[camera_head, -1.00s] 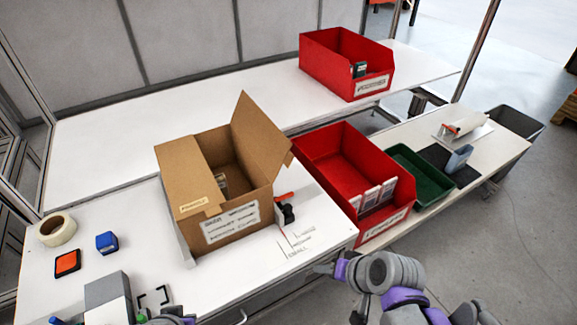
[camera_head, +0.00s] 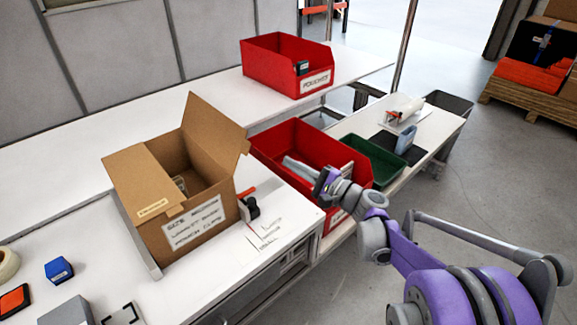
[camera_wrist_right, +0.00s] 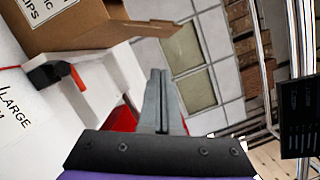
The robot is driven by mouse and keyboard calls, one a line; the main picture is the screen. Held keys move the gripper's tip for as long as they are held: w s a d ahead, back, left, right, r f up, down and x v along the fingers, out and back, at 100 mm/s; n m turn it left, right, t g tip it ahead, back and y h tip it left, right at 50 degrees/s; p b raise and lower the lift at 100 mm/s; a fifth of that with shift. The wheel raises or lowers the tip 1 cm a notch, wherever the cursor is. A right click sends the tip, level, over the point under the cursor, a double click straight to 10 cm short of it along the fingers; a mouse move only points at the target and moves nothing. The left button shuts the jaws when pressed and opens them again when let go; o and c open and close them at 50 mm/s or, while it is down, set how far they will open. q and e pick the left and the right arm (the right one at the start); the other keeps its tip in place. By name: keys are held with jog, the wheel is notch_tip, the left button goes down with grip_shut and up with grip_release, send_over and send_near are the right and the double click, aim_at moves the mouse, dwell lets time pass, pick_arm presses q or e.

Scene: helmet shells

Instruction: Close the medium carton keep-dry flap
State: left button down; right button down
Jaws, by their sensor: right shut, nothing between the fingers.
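The medium carton (camera_head: 200,234) stands on the white bench with a labelled front. Its left flap (camera_head: 140,183) lies folded over the top, while a far-right flap (camera_head: 217,124) stands up and leans outward, leaving the inside partly open. My right gripper (camera_head: 288,163) is shut and empty, to the right of the carton and apart from it, in front of the red bin. In the right wrist view, the shut fingers (camera_wrist_right: 160,75) point toward the area beside the carton (camera_wrist_right: 85,28) and its protruding flap (camera_wrist_right: 155,30). My left gripper is out of view.
A red bin (camera_head: 272,144) sits right of the carton, with another red bin (camera_head: 262,68) on the back bench. An orange-handled black tool (camera_head: 248,206) lies close to the carton's right side. A green bin (camera_head: 372,158) stands farther right.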

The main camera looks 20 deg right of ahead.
jog(key=w+a+r+p, duration=0.1)
jog(key=w+a+r, duration=0.1)
jog(key=w+a, duration=0.2)
jog(key=shift+w+a+r, duration=0.35)
jog(key=shift+a, duration=1.25)
jog(key=shift+a+r+n+p, duration=0.2)
jog(key=shift+r+n+p, duration=0.1)
jog(key=shift+n, duration=0.1)
